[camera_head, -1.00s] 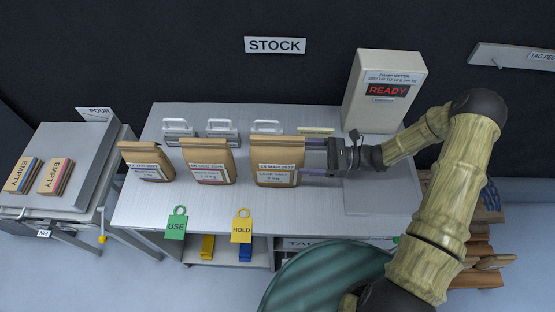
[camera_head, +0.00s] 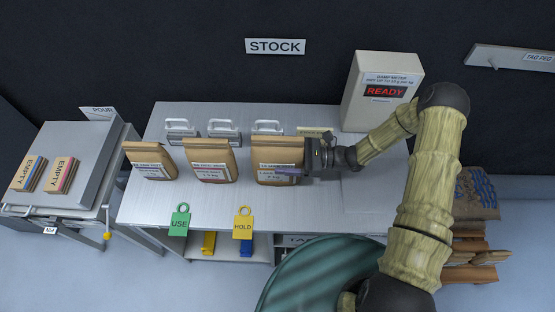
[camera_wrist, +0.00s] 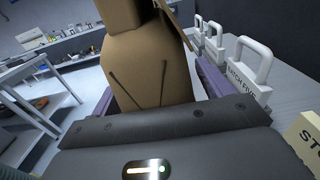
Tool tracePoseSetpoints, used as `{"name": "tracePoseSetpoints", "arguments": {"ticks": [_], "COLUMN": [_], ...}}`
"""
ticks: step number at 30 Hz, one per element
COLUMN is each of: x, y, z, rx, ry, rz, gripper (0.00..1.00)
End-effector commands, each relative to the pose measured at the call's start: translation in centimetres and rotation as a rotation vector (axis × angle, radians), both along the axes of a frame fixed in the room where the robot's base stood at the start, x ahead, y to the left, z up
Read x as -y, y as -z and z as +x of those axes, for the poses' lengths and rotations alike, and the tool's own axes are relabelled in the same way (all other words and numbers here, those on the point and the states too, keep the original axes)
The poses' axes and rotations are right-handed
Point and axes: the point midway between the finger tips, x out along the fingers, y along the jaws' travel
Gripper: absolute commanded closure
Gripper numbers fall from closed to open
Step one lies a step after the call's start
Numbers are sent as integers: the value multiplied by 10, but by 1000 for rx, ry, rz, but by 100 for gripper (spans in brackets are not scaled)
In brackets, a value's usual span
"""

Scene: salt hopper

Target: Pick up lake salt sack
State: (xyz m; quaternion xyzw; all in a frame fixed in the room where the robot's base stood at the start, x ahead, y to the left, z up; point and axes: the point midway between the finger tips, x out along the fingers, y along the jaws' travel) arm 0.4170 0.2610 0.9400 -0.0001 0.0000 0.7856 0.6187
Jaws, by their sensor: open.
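The lake salt sack (camera_head: 268,156) is a brown paper sack with a white label, standing upright at the right end of a row of three on the grey table. My gripper (camera_head: 284,168) reaches it from the right; one purple finger lies across the label in the head view. In the wrist view the sack (camera_wrist: 147,70) stands between the two spread fingers of my gripper (camera_wrist: 158,85). The jaws are open, and I cannot tell whether either finger touches the paper. The sack's lower part is hidden in the wrist view.
Two similar sacks, the middle one (camera_head: 210,160) and the left one (camera_head: 150,160), stand to the left. Handled white blocks (camera_head: 268,128) stand close behind. A damp meter (camera_head: 382,92) reading READY stands at the back right. The table's front right (camera_head: 370,200) is clear.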

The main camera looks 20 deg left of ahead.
Motion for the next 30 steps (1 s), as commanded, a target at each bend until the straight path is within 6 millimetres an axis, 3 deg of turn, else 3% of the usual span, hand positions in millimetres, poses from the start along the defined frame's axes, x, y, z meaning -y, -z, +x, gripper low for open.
{"name": "tracePoseSetpoints", "arguments": {"ticks": [14,25,26,30], "x": [1,1,1,-1], "y": [0,0,0,-4], "z": [0,1,1,1], "rx": [0,0,0,1], "ry": [1,1,1,0], "rz": [0,0,0,10], "gripper": [23,96,100,100]}}
